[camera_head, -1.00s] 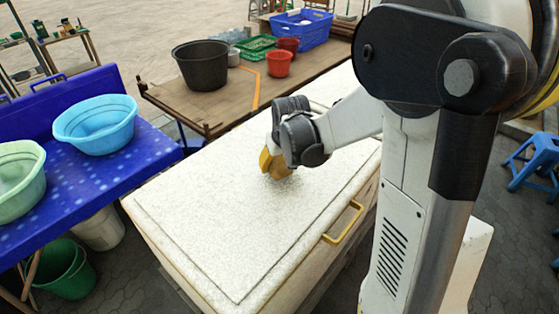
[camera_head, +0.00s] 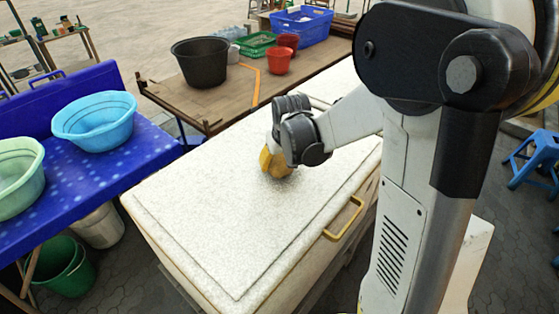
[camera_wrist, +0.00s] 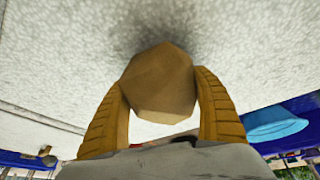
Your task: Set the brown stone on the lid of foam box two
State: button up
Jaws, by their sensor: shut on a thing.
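The brown stone (camera_wrist: 158,82) is a faceted tan lump between the two yellow fingers of my gripper (camera_wrist: 160,100) in the wrist view. My gripper (camera_head: 276,163) is shut on it, low over the white speckled lid (camera_head: 215,215) of a large foam box (camera_head: 165,255). A dark shadow lies on the lid close by the stone. I cannot tell whether the stone touches the lid. In the head view the stone is mostly hidden by the fingers. No number shows on the box.
A yellow handle (camera_head: 344,219) is on the box's right side. A blue table (camera_head: 120,165) with basins (camera_head: 95,121) stands at the left. A wooden table (camera_head: 195,105) with a black tub (camera_head: 200,62) and a red bucket (camera_head: 279,60) is behind. The near lid is clear.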

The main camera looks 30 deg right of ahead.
jog(key=shift+f+b, duration=0.45)
jog(key=shift+f, duration=0.05)
jog(key=o, duration=1.5)
jog(key=shift+o, duration=0.3)
notch_tip(320, 180, up, 10)
jog(key=p, duration=0.7)
jog(key=shift+r+p, duration=0.1)
jog(key=shift+p, duration=0.2)
jog(key=s+a+f+t+b, duration=0.1)
jog(key=s+a+b, duration=0.4)
jog(key=s, duration=0.5)
jog(key=s+a+n+t+y+b, duration=0.1)
jog(key=s+a+b, duration=0.4)
jog(key=s, duration=0.5)
jog(key=shift+a+f+t+b, duration=0.3)
jog(key=shift+a+f+b, duration=0.1)
jog(key=shift+a, duration=0.25)
